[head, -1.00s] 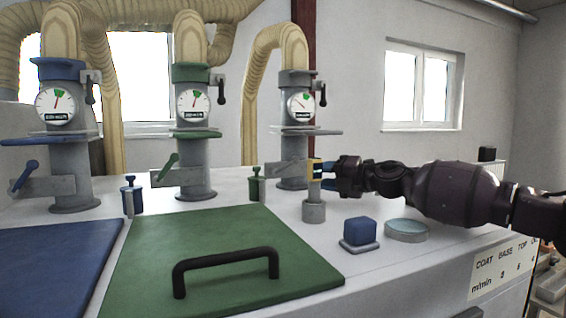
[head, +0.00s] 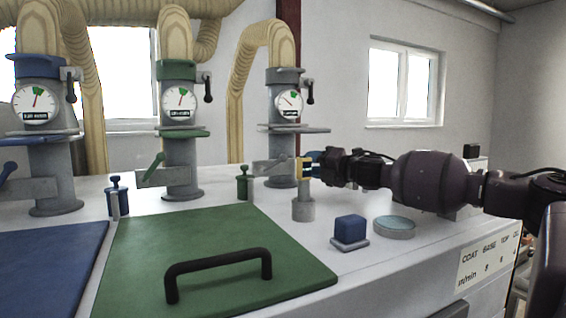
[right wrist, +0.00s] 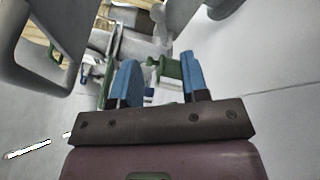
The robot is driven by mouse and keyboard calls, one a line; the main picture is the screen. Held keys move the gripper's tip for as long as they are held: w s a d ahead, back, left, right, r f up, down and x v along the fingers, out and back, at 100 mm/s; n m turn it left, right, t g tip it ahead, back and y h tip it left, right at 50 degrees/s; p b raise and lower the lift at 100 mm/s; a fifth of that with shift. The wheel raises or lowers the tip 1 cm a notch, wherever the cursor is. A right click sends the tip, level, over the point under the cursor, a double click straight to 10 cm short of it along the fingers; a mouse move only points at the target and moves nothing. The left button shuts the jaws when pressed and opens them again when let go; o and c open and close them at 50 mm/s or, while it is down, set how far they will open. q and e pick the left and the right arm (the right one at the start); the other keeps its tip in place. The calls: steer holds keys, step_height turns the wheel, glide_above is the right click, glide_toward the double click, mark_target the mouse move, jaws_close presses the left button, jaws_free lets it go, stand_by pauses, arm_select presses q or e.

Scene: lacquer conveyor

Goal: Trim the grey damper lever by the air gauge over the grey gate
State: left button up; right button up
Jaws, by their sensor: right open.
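The grey duct (head: 284,143) carries a round air gauge (head: 290,104) with a green mark at its top right; its needle points up-left. The flat grey gate plate (head: 294,128) crosses the duct below the gauge. A grey bracket (head: 268,167) reaches left from the duct; the grey damper lever is not clearly seen, possibly hidden near my gripper. My right gripper (head: 311,167) is open beside a yellow-and-dark piece above a grey post in a pot (head: 303,208). In the right wrist view its blue fingers (right wrist: 158,80) stand apart. My left gripper is not in view.
Blue (head: 38,155) and green (head: 180,160) ducts stand left, with a blue pot (head: 117,198) and green pot (head: 245,185). A green lid (head: 205,225) with dark handle fills the front. A blue block (head: 350,229) and round dish (head: 394,226) lie right.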

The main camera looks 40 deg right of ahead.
mark_target(283, 160)
steer(key=shift+w+a+b, duration=0.15)
steer(key=shift+w+b, duration=0.45)
steer(key=shift+w, duration=0.5)
steer(key=shift+w+r+p, duration=0.15)
steer(key=shift+w+p, duration=0.15)
steer(key=shift+w, duration=0.2)
steer(key=shift+w+a+p, duration=0.15)
steer(key=shift+w+p, duration=0.25)
steer(key=shift+w, duration=0.45)
steer(key=shift+w+p, duration=0.55)
steer(key=shift+w, duration=0.3)
steer(key=shift+w+a+p, duration=0.2)
steer(key=shift+w+p, duration=0.3)
steer(key=shift+w, duration=0.5)
steer(key=shift+w+a+p, duration=0.1)
steer(key=shift+w+p, duration=0.2)
steer(key=shift+w, duration=0.55)
jaws_close()
